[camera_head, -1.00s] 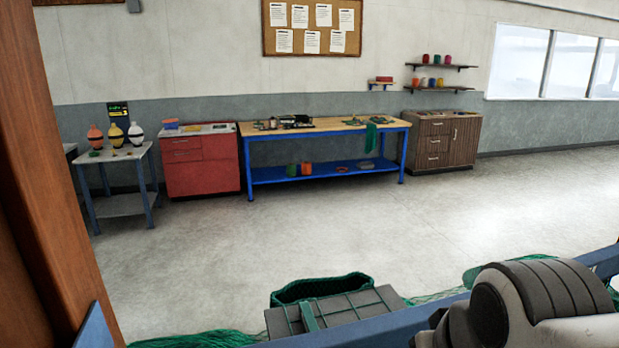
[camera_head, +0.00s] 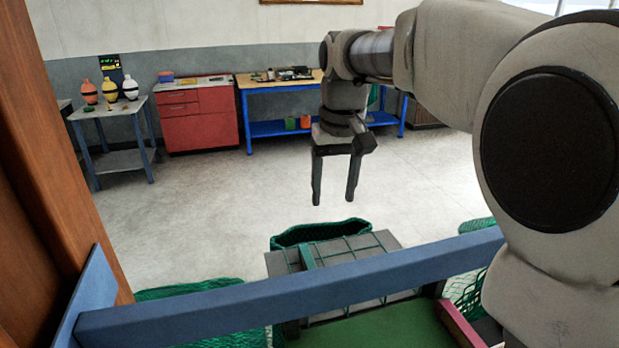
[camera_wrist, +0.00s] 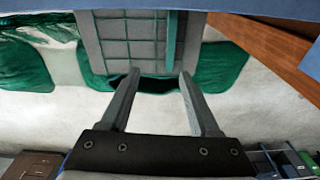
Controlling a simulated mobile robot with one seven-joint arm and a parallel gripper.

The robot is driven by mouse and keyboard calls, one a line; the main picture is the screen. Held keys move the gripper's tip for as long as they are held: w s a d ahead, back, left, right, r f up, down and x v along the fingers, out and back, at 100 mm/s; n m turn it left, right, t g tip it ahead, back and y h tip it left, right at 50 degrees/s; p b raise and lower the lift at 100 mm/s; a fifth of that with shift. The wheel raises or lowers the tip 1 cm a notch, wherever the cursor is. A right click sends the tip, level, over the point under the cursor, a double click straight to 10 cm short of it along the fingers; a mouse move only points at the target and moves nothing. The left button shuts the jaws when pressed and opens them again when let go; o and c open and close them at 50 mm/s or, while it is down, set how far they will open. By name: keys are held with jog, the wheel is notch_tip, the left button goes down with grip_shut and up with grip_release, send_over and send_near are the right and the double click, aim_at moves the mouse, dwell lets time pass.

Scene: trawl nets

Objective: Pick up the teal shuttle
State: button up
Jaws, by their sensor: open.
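My gripper (camera_head: 333,200) is open and empty, pointing down above the far side of a grey slatted box or board (camera_head: 370,248) with thin green lines. A thicker teal-green strip (camera_head: 307,256) lies across that grey top, left of its middle. It also shows in the wrist view (camera_wrist: 172,40), beyond my fingertips (camera_wrist: 159,75). I cannot tell whether this strip is the teal shuttle or a strap. No other clear shuttle shape shows. The near part of the grey top is partly hidden by a blue rail.
The blue rail (camera_head: 230,304) crosses in front of the grey top. A brown wooden post (camera_head: 50,150) stands at left. Green netting (camera_head: 190,287) lies around. A red cabinet (camera_head: 200,115) and a blue workbench (camera_head: 270,128) stand by the wall. The floor between is clear.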

jog(key=w+a+f+g, duration=0.1)
jog(key=w+a+f, duration=0.2)
jog(key=w+a, duration=0.15)
send_over(307, 255)
jog(key=shift+n, duration=0.4)
jog(key=f, duration=1.2)
jog(key=shift+s+d+f+b, duration=0.1)
jog(key=shift+s+f+b, duration=0.1)
jog(key=shift+f+b, duration=0.1)
jog(key=shift+w+f, duration=0.15)
jog(key=shift+f, duration=1.25)
jog(key=shift+w+f, duration=0.1)
jog(key=shift+f, duration=1.25)
grip_shut()
